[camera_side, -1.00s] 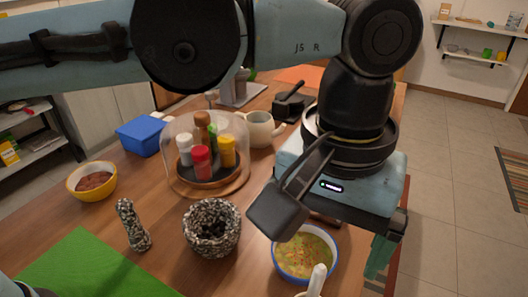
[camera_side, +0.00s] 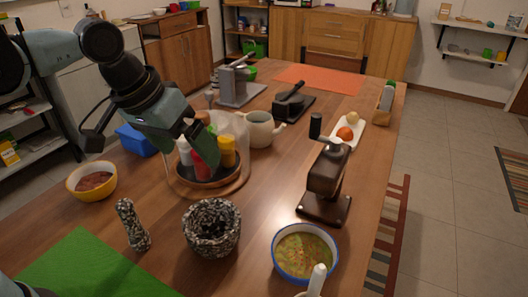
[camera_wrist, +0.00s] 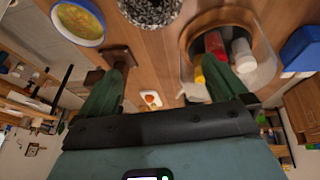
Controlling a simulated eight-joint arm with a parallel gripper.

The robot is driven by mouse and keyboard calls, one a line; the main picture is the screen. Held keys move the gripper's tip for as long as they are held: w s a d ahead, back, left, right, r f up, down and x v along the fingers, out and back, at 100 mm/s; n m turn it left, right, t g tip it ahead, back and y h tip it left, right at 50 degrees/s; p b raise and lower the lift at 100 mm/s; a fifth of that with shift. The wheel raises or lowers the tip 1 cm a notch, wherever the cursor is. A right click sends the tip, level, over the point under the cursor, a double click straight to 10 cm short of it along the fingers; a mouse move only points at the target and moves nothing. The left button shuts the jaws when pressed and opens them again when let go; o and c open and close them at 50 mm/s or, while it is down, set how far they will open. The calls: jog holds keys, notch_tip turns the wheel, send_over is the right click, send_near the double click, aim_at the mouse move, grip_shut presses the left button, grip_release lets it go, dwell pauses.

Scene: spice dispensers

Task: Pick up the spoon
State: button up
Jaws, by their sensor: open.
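A white, rounded handle (camera_side: 317,281) stands at the bottom edge of the side view, just in front of the soup bowl (camera_side: 305,252). It may be the spoon; its lower part is cut off, and no full spoon shows. The soup bowl, blue-rimmed, is also at the upper left in the wrist view (camera_wrist: 80,22). My gripper (camera_side: 205,145) is over the covered spice set at the left, well away from the white handle. In the wrist view its two green fingers (camera_wrist: 168,62) are spread apart with nothing between them.
A green mat (camera_side: 80,268) is at the front left.

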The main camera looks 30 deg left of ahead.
jog(key=s+a+f+t, duration=0.1)
jog(key=a+f, duration=0.1)
jog(key=a, duration=0.1)
jog(key=s+a+f+y, duration=0.1)
jog(key=a+f, duration=0.1)
jog(key=a, duration=0.2)
jog(key=s+a+f+t, duration=0.1)
jog(key=a+f, duration=0.1)
jog(key=a, duration=0.2)
jog(key=shift+s+a+f+t, duration=0.2)
jog(key=shift+s+a+t, duration=0.05)
jog(key=shift+s+t, duration=0.05)
jog(key=shift+c, duration=0.2)
jog(key=shift+s+a+f+y, duration=0.15)
jog(key=shift+a+y, duration=0.05)
jog(key=shift+y, duration=0.1)
jog(key=shift+c, duration=1.2)
jog(key=c, duration=0.7)
